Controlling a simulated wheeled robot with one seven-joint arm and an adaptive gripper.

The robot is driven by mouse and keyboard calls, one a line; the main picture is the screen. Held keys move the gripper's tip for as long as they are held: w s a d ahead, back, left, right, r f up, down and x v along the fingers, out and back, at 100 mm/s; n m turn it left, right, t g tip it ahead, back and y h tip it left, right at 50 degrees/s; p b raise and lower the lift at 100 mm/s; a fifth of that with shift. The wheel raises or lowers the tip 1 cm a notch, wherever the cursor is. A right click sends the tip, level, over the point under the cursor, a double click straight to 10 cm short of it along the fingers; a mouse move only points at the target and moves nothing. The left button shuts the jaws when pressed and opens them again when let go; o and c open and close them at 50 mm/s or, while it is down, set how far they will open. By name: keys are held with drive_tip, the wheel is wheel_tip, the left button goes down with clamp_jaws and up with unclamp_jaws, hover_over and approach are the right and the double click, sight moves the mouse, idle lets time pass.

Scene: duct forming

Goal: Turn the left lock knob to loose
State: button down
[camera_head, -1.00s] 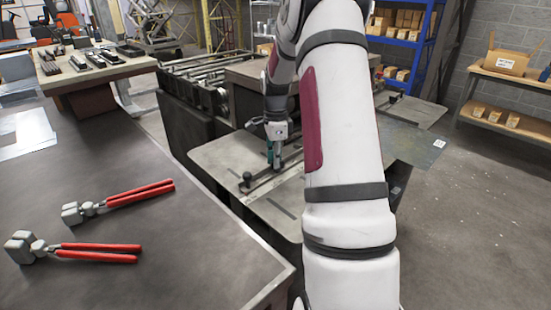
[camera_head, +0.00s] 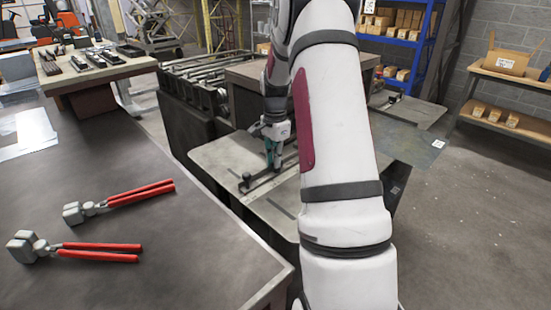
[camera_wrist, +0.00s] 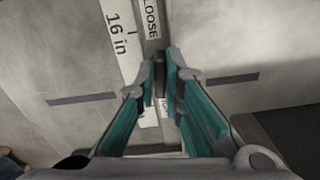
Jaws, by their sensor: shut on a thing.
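My gripper (camera_head: 273,163) is low over the near metal table plate (camera_head: 225,155), at a dark bar (camera_head: 262,180) lying across it. In the wrist view, my gripper (camera_wrist: 161,82) has its teal-padded fingers closed around a small dark knob (camera_wrist: 160,66), which I take as the left lock knob. The fingers hide most of the knob, so its exact angle is unclear. A "LOOSE" label (camera_wrist: 151,20) lies just beyond it on the bar. Another small label between the fingers is mostly covered.
A black upright piece (camera_head: 246,179) stands at the bar's near end. Two red-handled tools (camera_head: 100,250) lie on the grey workbench (camera_head: 150,230) at the left. A roller machine (camera_head: 205,80) stands behind the plate. My arm hides part of the plate's right side.

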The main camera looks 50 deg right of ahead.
drive_tip(key=shift+n, duration=0.8)
drive_tip(key=c, duration=1.7)
unclamp_jaws()
wheel_tip(320, 180, up, 12)
